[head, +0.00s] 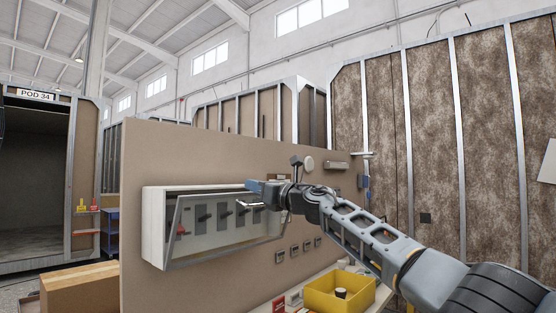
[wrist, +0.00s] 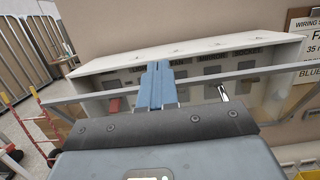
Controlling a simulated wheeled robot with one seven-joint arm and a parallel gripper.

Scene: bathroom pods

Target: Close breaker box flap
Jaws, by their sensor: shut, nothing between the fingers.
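The breaker box (head: 153,228) is a white box mounted on a brown panel, left of centre in the head view. Its clear flap (head: 180,249) with a grey frame is tilted out from the box, apart from it along the top. Dark breakers and a red one show behind it. In the wrist view the box (wrist: 240,45) lies ahead, with the flap's frame bar (wrist: 232,75) crossing the picture. My gripper (head: 252,186) is shut and empty at the flap's upper right edge; its blue fingers (wrist: 156,82) overlap the bar. I cannot tell whether they touch it.
A yellow bin (head: 338,292) stands on the ledge at the lower right. Small outlets (head: 294,249) sit on the panel right of the box. A red hand truck (wrist: 45,122) shows in the wrist view.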

